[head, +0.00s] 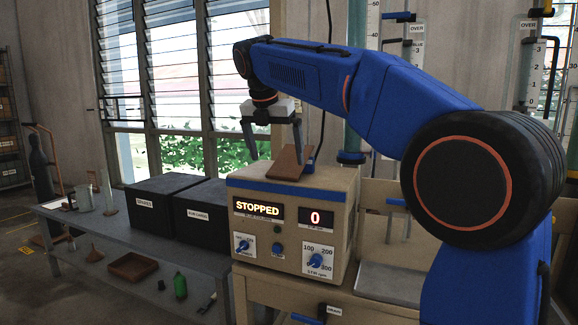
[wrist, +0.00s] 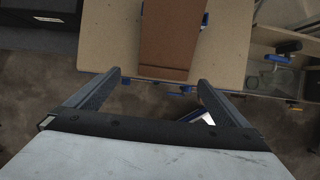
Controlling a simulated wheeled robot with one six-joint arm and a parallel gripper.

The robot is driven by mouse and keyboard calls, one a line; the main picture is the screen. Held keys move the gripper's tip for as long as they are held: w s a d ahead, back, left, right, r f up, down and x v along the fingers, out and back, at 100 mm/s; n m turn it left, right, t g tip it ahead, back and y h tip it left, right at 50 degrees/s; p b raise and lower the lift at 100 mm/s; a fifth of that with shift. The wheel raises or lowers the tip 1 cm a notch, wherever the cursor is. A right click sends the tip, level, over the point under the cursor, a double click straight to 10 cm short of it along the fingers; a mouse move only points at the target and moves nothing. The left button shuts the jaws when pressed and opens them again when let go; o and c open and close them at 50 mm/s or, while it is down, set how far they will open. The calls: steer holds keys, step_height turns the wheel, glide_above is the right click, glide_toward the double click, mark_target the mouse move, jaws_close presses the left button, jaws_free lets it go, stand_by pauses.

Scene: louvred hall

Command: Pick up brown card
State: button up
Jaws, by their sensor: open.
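The brown card (head: 287,167) leans at a slant on top of the beige stirrer box (head: 293,222), beside a small blue part. In the wrist view the card (wrist: 172,38) shows as a brown panel at top centre, over the tan box top. My gripper (head: 276,158) hangs above the left part of the box with its fingers spread and nothing between them. In the head view its right finger overlaps the card, and I cannot tell whether they touch. In the wrist view the open fingertips (wrist: 159,78) lie below the card's lower edge.
Two black boxes (head: 152,205) stand on the grey bench (head: 110,230) left of the stirrer box. A glass cylinder and a beaker stand farther left. Tall gauge tubes (head: 362,75) rise behind on the right. A brown tray (head: 133,266) lies below the bench.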

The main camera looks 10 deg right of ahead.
mark_target(283, 173)
steer(key=shift+s+d+x, duration=0.15)
steer(key=shift+x, duration=1.2)
steer(key=shift+s+d+x, duration=0.1)
steer(key=shift+x, duration=1.2)
steer(key=c, duration=1.1)
